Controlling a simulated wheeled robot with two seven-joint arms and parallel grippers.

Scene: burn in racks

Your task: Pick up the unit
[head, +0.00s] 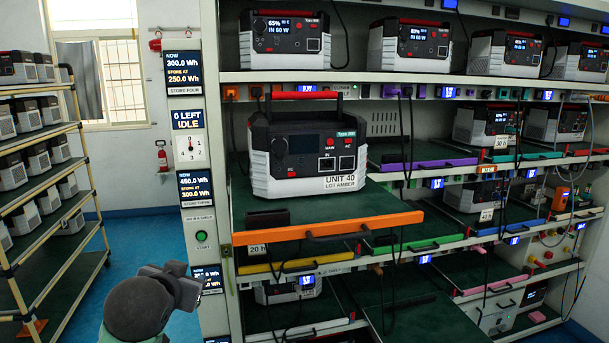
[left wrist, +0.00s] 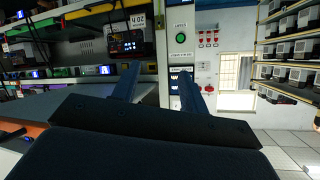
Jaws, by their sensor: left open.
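The unit (head: 315,182), a white and black box with a red top handle (head: 300,96) and the label "UNIT 40 LOT AMBER", stands upright on a pulled-out shelf tray with an orange front edge (head: 330,228). Its screen is dark. My left gripper (head: 185,285) is below and to the left of the unit, apart from it, in front of the rack's left post. In the left wrist view its two fingers (left wrist: 157,90) are spread with nothing between them. My right gripper is not in view.
The rack (head: 222,150) holds other units on several shelves, with hanging cables and coloured tray edges. A yellow tray edge (head: 290,264) lies below the orange one. A second rack (head: 75,110) with units stands at the left. Blue floor (head: 130,250) lies open between them.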

